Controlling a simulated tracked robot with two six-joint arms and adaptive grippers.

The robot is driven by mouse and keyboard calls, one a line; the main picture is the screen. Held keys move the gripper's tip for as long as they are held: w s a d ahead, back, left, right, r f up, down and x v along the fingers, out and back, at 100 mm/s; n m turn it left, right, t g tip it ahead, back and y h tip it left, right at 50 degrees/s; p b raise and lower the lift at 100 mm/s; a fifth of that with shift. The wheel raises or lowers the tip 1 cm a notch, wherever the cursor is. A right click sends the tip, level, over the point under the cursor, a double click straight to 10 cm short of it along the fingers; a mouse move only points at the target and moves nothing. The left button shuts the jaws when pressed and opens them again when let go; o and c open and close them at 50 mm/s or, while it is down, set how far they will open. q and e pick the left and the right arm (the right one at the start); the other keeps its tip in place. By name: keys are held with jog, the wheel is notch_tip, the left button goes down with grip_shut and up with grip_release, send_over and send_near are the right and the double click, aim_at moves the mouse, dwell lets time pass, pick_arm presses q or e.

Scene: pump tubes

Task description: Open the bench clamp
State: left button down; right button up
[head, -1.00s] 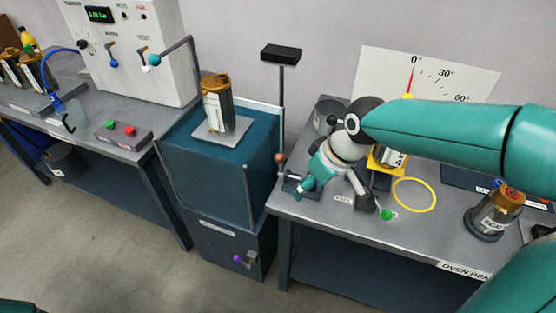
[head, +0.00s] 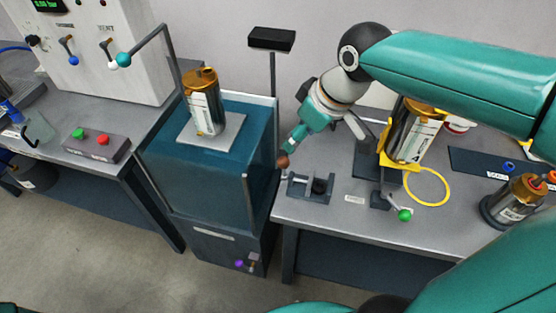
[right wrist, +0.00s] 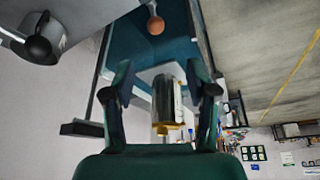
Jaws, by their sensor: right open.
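A small dark grey fixture (head: 298,186), which looks like the bench clamp, sits at the front left corner of the right bench, with a black round part (head: 319,186). A brown ball (head: 282,161) stands at its left end; in the right wrist view the ball (right wrist: 155,25) tops a pale rod. My right gripper (head: 288,147) is just above the ball in the head view. In the right wrist view its fingers (right wrist: 158,78) are apart and empty, with the ball beyond their tips. I cannot tell whether they touch it. My left gripper is out of view.
A gold-topped tube (head: 205,108) stands on the teal cart (head: 160,150) left of the bench. A yellow stand (head: 388,155) holds another tube, with a green-ball lever (head: 404,215) in front. A post with a black box (head: 271,39) rises close behind my gripper.

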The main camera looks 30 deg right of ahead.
aim_at(285, 160)
jog(key=x, duration=0.5)
jog(key=b+x, duration=0.1)
jog(key=x, duration=0.9)
jog(key=shift+d, duration=0.35)
jog(key=shift+s, duration=0.1)
